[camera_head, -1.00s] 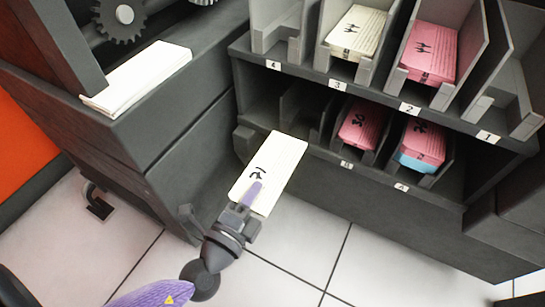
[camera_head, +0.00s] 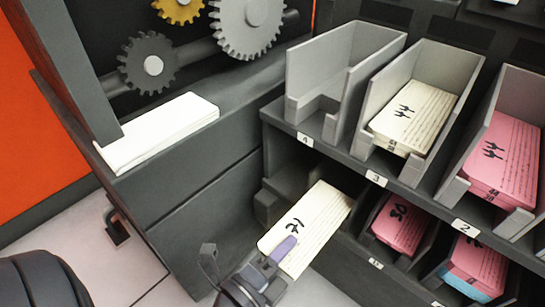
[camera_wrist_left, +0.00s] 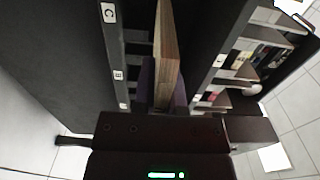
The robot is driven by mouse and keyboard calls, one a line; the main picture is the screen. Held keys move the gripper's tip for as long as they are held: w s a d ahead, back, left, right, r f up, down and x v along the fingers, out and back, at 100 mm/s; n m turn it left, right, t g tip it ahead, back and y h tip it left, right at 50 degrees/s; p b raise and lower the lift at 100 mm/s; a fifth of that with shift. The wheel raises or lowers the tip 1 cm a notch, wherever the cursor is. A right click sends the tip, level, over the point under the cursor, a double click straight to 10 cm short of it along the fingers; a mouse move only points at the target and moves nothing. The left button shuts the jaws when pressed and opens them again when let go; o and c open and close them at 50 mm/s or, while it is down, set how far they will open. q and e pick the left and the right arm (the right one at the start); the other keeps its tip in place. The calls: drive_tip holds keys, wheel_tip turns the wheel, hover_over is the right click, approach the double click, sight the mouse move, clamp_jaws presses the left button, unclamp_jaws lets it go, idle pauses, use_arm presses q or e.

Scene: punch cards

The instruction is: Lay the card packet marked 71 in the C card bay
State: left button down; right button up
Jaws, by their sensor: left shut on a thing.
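The cream card packet marked 71 (camera_head: 318,222) is held by its near end in my left gripper (camera_head: 283,250), which is shut on it. The packet slants up and right, its far end in front of the lower shelf's left end. In the left wrist view the packet (camera_wrist_left: 166,45) shows edge-on between the fingers (camera_wrist_left: 165,92). A C label (camera_wrist_left: 108,12) shows there, left of the packet. In the head view the packet covers the C label and part of the lower left bay (camera_head: 290,178). My right gripper is out of view.
The upper shelf has an empty bay 4 (camera_head: 318,70), a cream packet (camera_head: 413,115) in bay 3 and a pink packet (camera_head: 502,160) in bay 2. Lower bays hold pink packets (camera_head: 400,224) (camera_head: 478,266). A white stack (camera_head: 160,130) lies on the ledge below gears (camera_head: 152,65).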

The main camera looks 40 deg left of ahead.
use_arm(q)
drive_tip(key=p, duration=0.2)
approach(338, 191)
drive_tip(key=shift+w+f, duration=0.1)
drive_tip(key=shift+w, duration=0.95)
drive_tip(key=w, duration=0.6)
drive_tip(key=shift+w+f, duration=0.1)
drive_tip(key=shift+w, duration=1.15)
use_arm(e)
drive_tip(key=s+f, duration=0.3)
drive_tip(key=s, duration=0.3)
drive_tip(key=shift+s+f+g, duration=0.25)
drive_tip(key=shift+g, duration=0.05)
use_arm(q)
drive_tip(key=shift+d+f, duration=0.1)
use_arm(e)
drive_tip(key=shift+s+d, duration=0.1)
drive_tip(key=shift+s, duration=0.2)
use_arm(q)
drive_tip(key=shift+f+b, duration=0.6)
drive_tip(key=shift+f, duration=0.15)
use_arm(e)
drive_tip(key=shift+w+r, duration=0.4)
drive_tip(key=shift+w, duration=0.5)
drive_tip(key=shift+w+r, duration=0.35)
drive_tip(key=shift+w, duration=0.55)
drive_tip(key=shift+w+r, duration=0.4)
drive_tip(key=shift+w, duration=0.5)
